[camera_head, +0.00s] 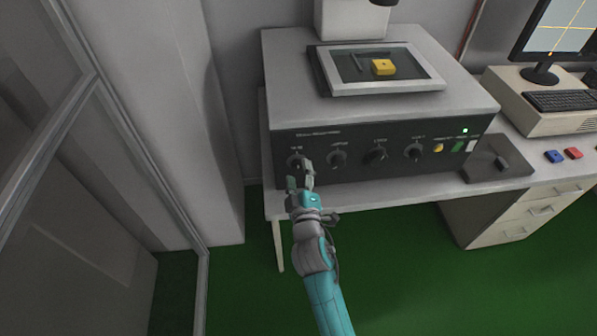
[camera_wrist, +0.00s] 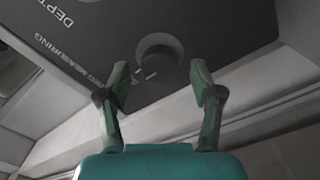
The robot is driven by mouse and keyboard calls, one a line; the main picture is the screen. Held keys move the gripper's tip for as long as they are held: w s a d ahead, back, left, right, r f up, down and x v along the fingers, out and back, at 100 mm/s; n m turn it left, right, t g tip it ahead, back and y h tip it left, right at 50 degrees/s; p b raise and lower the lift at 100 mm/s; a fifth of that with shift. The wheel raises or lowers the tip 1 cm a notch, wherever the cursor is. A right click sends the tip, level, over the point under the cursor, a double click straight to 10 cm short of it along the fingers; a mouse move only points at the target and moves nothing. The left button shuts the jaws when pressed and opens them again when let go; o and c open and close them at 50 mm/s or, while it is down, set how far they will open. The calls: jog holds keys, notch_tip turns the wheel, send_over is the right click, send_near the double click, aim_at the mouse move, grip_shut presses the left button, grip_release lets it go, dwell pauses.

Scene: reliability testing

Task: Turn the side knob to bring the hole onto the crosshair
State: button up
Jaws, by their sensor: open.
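My gripper (camera_head: 299,174) is open and empty in front of the leftmost knob (camera_head: 296,161) on the machine's dark front panel (camera_head: 325,155). In the wrist view, the round dark knob (camera_wrist: 158,56) lies just beyond and between the two spread fingertips (camera_wrist: 160,76), with no clear contact. A yellow block (camera_head: 383,67) with a small dark mark on top sits on the machine's framed stage (camera_head: 430,84). The monitor (camera_head: 556,27) at the upper right shows yellow crossing lines and a small orange spot low on the screen. The hole's place against the crosshair is too small to tell.
Other knobs (camera_head: 377,155) stand in a row to the right, beside coloured buttons (camera_head: 456,146). A dark box with a stick (camera_head: 497,160) and blue and red pieces (camera_head: 554,156) lie on the table. A grey cabinet stands left. The green floor is clear below.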

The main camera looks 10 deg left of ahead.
jog(key=v, duration=1.1)
dwell(1.9)
jog(key=s+d+f+m+g+h, duration=0.1)
jog(key=s+d+f+m, duration=0.25)
jog(key=s+d, duration=0.5)
jog(key=s+d+f+m+g, duration=0.15)
jog(key=s+d+f, duration=0.25)
jog(key=s+d, duration=0.45)
jog(key=s+d+r+m+h, duration=0.2)
jog(key=s+d+r+m, duration=0.1)
jog(key=s, duration=0.7)
jog(key=s+d+r+m+h, duration=0.2)
jog(key=s+m, duration=0.4)
jog(key=s, duration=0.4)
jog(key=shift+s+d+r, duration=0.35)
jog(key=shift+d+r, duration=0.25)
